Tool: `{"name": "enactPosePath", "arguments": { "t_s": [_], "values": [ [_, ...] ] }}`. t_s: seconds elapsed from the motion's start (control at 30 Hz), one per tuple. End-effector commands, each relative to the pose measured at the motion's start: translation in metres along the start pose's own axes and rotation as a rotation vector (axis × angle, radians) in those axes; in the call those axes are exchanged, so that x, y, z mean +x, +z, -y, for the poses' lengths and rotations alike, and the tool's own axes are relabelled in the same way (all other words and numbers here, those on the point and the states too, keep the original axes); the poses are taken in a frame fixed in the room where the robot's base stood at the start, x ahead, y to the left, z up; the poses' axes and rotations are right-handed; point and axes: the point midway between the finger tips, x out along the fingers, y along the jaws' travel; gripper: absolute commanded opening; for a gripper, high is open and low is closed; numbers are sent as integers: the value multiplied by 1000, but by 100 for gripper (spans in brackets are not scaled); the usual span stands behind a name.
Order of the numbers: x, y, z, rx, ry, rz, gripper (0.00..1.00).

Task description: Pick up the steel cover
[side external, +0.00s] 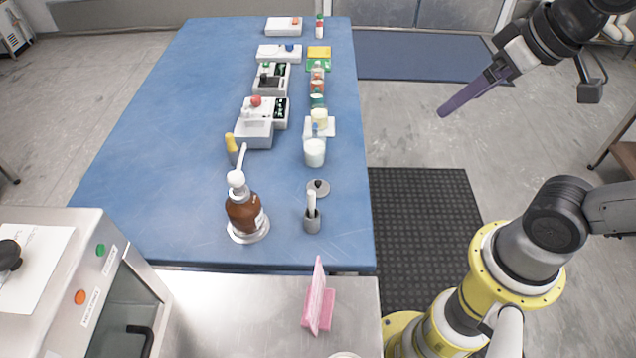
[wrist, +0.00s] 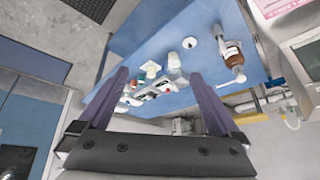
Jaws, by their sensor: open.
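The steel cover (side external: 318,187) looks like a small round grey disc with a dark knob. It lies flat on the blue table towards the near right edge. In the wrist view the cover (wrist: 190,42) is a small pale disc on the blue surface, beyond the fingertips. My gripper (side external: 441,114) is high to the right of the table, well apart from the cover. In the wrist view my gripper (wrist: 160,76) shows two purple fingers spread wide with nothing between them.
A grey cup with a white upright piece (side external: 312,218) stands just in front of the cover. A brown pump bottle (side external: 243,212) is to its left and a white jar (side external: 315,152) behind. Boxes and containers line the table further back. A pink rack (side external: 319,308) stands on the near metal bench.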

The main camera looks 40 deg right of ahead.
Motion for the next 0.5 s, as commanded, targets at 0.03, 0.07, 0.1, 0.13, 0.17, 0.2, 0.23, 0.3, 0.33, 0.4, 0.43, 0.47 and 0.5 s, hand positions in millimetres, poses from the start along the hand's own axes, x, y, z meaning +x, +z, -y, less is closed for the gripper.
{"name": "enactPosePath", "arguments": {
  "t_s": [0.03, 0.07, 0.1, 0.13, 0.17, 0.2, 0.23, 0.3, 0.33, 0.4, 0.43, 0.47, 0.5],
  "values": [
    [3, -17, 5, 8, -4, 21, 99],
    [5, -26, 7, 14, -5, 34, 99],
    [9, -38, 11, 19, -8, 51, 99],
    [12, -47, 15, 23, -9, 65, 99],
    [17, -55, 18, 25, -10, 82, 99],
    [25, -67, 24, 28, -12, 105, 99],
    [32, -75, 28, 29, -12, 123, 99],
    [50, -94, 40, 28, -13, 168, 99],
    [60, -101, 46, 27, -12, 189, 99],
    [83, -114, 59, 19, -9, 238, 99],
    [94, -118, 65, 15, -7, 260, 99],
    [106, -122, 71, 10, -5, 282, 99],
    [121, -126, 79, 0, -2, 310, 99]
  ]
}}
